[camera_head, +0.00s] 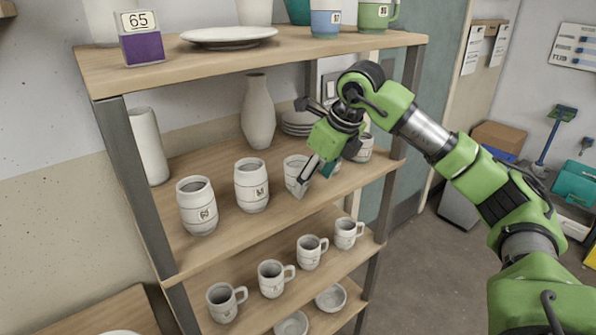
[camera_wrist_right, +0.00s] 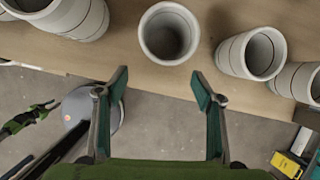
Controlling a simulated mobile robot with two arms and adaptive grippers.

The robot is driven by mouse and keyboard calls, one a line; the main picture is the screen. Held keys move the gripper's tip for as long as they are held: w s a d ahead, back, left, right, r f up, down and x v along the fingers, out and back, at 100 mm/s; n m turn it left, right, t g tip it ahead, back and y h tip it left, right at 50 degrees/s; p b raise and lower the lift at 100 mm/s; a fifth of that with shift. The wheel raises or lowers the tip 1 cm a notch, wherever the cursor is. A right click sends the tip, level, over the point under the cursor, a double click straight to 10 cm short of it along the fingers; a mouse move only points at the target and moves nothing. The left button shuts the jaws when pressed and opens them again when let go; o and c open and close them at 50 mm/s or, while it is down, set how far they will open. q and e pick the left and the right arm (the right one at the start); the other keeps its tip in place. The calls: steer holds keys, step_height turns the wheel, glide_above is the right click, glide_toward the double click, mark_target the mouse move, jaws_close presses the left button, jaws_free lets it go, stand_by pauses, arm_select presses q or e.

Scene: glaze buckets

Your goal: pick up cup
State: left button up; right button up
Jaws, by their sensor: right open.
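Several white ribbed cups stand in a row on the middle shelf. In the head view they include a left cup (camera_head: 197,208), a second cup (camera_head: 251,187) and a third cup (camera_head: 295,170). My right gripper (camera_head: 306,178) is open at the third cup, partly covering it; contact cannot be told there. In the right wrist view an upright cup (camera_wrist_right: 168,35) stands ahead of and between the open fingers of my right gripper (camera_wrist_right: 160,85), apart from both. A small green and black part at the left edge looks like my left gripper (camera_wrist_right: 42,110).
More cups stand to the right (camera_wrist_right: 250,53) in the wrist view. A tall vase (camera_head: 257,112) and stacked plates (camera_head: 298,122) are behind the row. Handled mugs (camera_head: 271,279) stand on the shelf below. The upper shelf (camera_head: 180,67) overhangs the cups.

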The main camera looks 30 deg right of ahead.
mark_target(296, 173)
steer(key=shift+w+a, duration=0.1)
steer(key=shift+w, duration=0.3)
steer(key=w+p, duration=0.2)
steer(key=w, duration=0.1)
steer(key=w+a+f+p, duration=0.1)
steer(key=w, duration=0.1)
steer(key=shift+w+f, duration=0.1)
steer(key=shift+f, duration=0.1)
arm_select(q)
steer(key=r, duration=0.3)
steer(key=shift+w+a, duration=0.1)
steer(key=shift+w, duration=0.3)
arm_select(e)
steer(key=shift+d, duration=0.15)
steer(key=c, duration=1.4)
